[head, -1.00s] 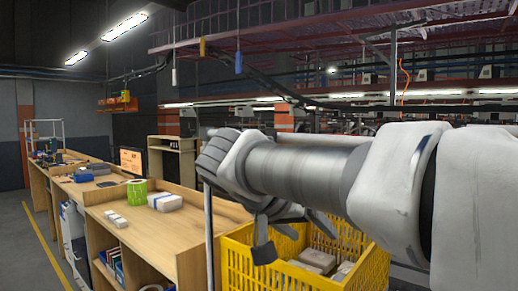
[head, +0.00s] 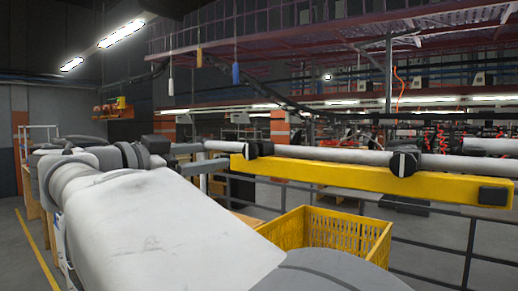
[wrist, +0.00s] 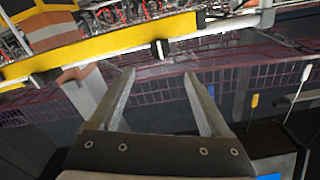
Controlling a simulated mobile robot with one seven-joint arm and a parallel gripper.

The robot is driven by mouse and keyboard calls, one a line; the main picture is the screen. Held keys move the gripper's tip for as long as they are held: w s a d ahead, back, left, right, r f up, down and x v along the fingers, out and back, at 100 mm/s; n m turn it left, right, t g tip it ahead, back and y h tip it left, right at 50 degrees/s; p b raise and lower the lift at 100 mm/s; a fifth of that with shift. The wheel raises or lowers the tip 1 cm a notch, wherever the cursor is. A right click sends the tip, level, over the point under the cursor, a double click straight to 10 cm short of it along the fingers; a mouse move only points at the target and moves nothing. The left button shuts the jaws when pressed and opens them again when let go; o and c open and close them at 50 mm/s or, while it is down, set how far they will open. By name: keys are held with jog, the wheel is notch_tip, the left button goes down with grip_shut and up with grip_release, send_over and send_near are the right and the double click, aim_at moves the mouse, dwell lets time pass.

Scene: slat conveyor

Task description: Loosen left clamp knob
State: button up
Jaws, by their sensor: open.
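A long yellow beam (head: 330,174) runs across the right half of the head view, with a pale tube (head: 330,154) along its top. A black clamp with a knob (head: 256,149) grips the tube near the beam's left end. A second black clamp knob (head: 404,160) is farther right. My gripper (wrist: 160,73) shows in the wrist view, open and empty between its two straight fingers. There the yellow beam (wrist: 105,43) slants across the top, beyond the fingertips and apart from them. A dark block (wrist: 160,49) is on it; I cannot tell which clamp it is.
My arm fills the lower left of the head view and hides most of the wooden benches.

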aim_at(248, 151)
jog(key=p+x, duration=0.2)
jog(key=x, duration=0.9)
jog(key=shift+w+d, duration=0.1)
jog(key=shift+d, duration=0.05)
grip_shut()
